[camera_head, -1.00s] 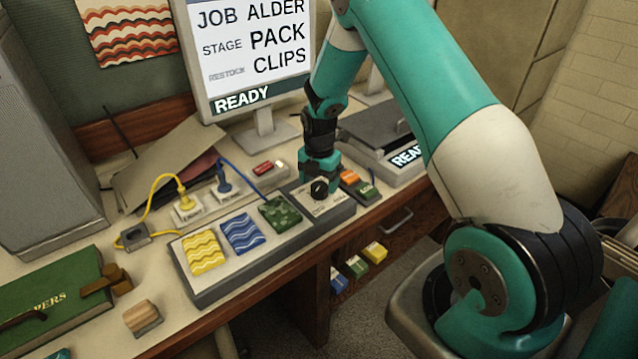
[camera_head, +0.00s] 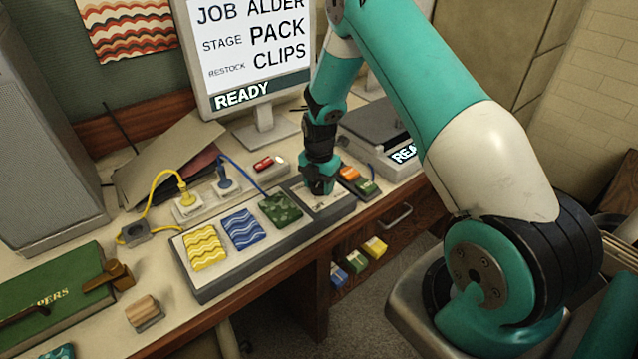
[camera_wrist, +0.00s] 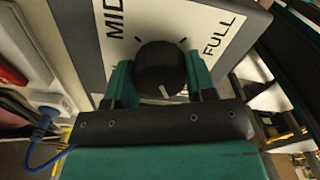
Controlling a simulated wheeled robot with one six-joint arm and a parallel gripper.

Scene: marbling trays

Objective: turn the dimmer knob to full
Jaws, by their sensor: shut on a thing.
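The dimmer knob (camera_wrist: 160,68) is round and black, on a pale plate with the printed words MID and FULL in the wrist view. A short white mark on the knob points down toward my gripper's palm, away from both words. My gripper (camera_wrist: 158,76) has one teal finger on each side of the knob and is shut on it. In the head view my gripper (camera_head: 318,188) is low over the plate at the right end of the grey panel (camera_head: 215,288); there it hides the knob.
Yellow, blue and green patterned pieces (camera_head: 241,229) lie on the panel left of my gripper. Orange and green blocks (camera_head: 357,180) sit close on its right. Behind are a red switch (camera_head: 264,163), plugs with yellow and blue cables (camera_head: 186,200), and a monitor (camera_head: 250,95).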

